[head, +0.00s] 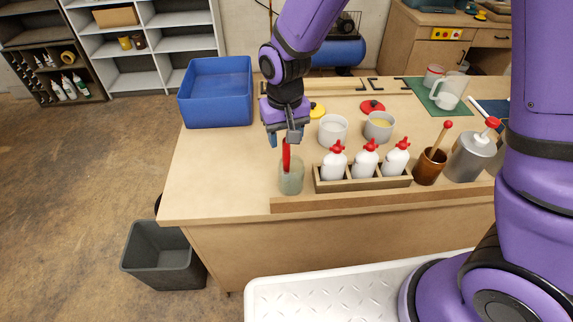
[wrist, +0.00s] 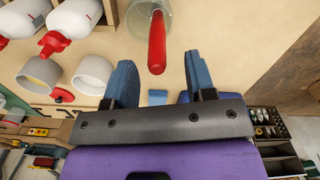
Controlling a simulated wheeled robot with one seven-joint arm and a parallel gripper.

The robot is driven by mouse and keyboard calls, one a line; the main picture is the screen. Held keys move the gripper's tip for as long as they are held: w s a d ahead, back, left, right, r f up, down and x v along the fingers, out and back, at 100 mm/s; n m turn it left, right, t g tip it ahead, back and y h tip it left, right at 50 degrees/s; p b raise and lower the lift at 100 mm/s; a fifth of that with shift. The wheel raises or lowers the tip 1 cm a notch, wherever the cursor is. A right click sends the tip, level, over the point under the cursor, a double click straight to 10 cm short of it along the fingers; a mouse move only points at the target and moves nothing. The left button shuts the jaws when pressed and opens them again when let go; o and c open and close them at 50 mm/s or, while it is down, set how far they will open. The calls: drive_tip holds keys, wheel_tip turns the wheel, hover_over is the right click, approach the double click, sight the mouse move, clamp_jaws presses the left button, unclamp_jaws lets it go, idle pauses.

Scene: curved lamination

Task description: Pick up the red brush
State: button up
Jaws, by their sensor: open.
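The red brush (head: 286,155) stands upright in a clear glass jar (head: 291,179) at the front left of the workbench. In the wrist view its red handle (wrist: 157,45) points toward my gripper from the jar (wrist: 140,18). My gripper (head: 284,140) is over the jar at the top of the handle. In the wrist view its blue fingers (wrist: 160,80) are open, with the handle end just beyond and roughly between the tips. Nothing is held. The brush's lower end is hard to see inside the jar.
A wooden rack (head: 363,184) with white red-capped bottles stands right of the jar. Behind are two white pots (head: 333,130), and a blue bin (head: 215,93) is at the back left. A brown cup (head: 430,168) with a red-tipped brush stands further right. Bench left of the jar is clear.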

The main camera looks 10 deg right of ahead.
sight(286, 149)
wheel_tip(286, 149, down, 5)
drive_tip(key=shift+d+r, duration=0.1)
drive_tip(key=shift+d, duration=0.05)
drive_tip(key=shift+c, duration=0.2)
clamp_jaws()
